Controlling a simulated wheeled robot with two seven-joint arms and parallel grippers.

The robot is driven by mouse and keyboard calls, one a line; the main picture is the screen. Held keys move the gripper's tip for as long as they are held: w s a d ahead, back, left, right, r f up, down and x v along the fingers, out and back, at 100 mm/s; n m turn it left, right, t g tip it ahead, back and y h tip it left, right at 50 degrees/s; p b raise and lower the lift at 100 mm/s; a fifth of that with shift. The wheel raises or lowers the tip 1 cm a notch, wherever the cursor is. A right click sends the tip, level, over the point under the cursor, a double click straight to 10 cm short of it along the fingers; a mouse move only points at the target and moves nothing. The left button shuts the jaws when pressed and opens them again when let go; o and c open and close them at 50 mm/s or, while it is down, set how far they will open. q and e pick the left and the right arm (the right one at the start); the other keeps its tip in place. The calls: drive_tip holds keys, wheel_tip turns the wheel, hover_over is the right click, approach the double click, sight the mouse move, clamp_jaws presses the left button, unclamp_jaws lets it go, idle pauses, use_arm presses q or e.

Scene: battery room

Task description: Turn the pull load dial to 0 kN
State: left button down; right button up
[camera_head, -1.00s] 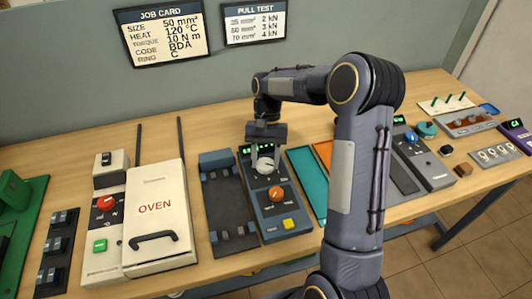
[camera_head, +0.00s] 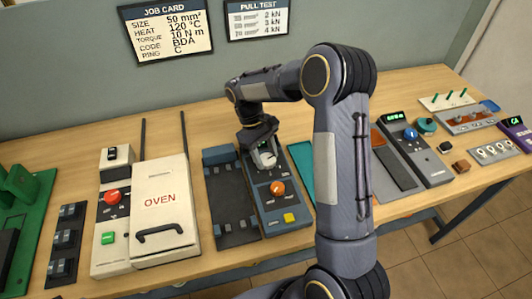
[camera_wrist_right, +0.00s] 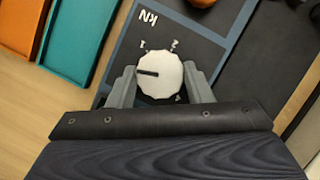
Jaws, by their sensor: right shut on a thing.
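The pull load dial is a round white knob (camera_head: 268,160) on the pull test unit (camera_head: 286,219), a dark blue-grey box with an orange knob (camera_head: 277,188) and a yellow button (camera_head: 289,217). My right gripper (camera_head: 264,153) is over the dial. In the right wrist view, my right gripper's fingers (camera_wrist_right: 161,80) are shut on the white dial (camera_wrist_right: 160,75), one on each side. The dial's black mark points left, just below the printed 1; a 2 and "kN" are also legible. Another number is partly hidden by the dial. My left gripper is not in view.
The oven (camera_head: 163,208) stands to the left. A dark rail plate (camera_head: 227,208) adjoins the pull test unit, and a teal tray (camera_head: 303,172) lies to its right. My right arm covers part of the bench. The pull test card (camera_head: 257,18) hangs on the wall.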

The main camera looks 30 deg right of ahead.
drive_tip(key=shift+a+n+t+h, duration=0.1)
drive_tip(key=shift+n+t+h, duration=0.25)
drive_tip(key=shift+n, duration=1.25)
drive_tip(key=o, duration=1)
drive_tip(key=shift+r, duration=0.1)
drive_tip(key=v, duration=0.7)
drive_tip(key=shift+w+a+r+b, duration=0.15)
drive_tip(key=shift+r+b, duration=0.15)
